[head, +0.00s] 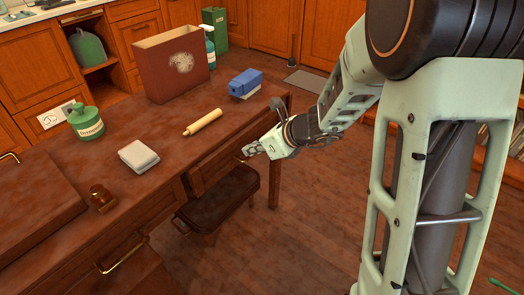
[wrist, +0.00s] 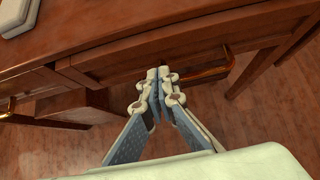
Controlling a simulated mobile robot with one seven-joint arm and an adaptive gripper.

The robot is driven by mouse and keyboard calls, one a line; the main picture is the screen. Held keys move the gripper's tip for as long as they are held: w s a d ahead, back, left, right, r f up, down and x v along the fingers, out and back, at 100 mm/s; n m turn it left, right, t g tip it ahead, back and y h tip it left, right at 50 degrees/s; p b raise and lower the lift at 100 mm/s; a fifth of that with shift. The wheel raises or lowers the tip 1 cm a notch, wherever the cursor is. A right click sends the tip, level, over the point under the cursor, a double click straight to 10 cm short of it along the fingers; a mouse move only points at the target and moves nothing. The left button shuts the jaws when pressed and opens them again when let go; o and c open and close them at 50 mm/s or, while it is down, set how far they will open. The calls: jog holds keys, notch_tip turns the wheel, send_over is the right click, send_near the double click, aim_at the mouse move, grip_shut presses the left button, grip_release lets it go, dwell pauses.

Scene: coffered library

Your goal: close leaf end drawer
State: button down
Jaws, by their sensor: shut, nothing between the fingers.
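The leaf end drawer is under the right end of the desk; its wooden front (head: 215,168) shows in the head view, partly behind my gripper. In the wrist view the drawer front (wrist: 110,64) spans the picture beyond my fingertips, with a brass handle (wrist: 212,73) to their right. Its left edge seems to stand slightly proud of the desk frame; how far it is out I cannot tell. My gripper (head: 250,152) is shut and empty, pointing at the drawer front; in the wrist view its fingertips (wrist: 158,76) overlap the front's lower part. Contact is unclear.
The desk top (head: 160,185) holds a rolling pin (head: 203,122), blue package (head: 245,83), white box (head: 138,156), green canister (head: 86,121) and brown box file (head: 172,62). A dark-cushioned stool (head: 218,198) stands below the drawer. Floor (head: 300,230) right of the desk is clear.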

aim_at(229, 141)
jog(key=shift+w+a, duration=0.85)
jog(key=shift+a, duration=0.3)
jog(key=shift+w+a, duration=0.4)
jog(key=shift+a, duration=0.1)
jog(key=shift+w+a, duration=0.6)
jog(key=shift+a, duration=0.2)
jog(key=shift+w+a+r, duration=0.1)
jog(key=shift+a+r, duration=0.05)
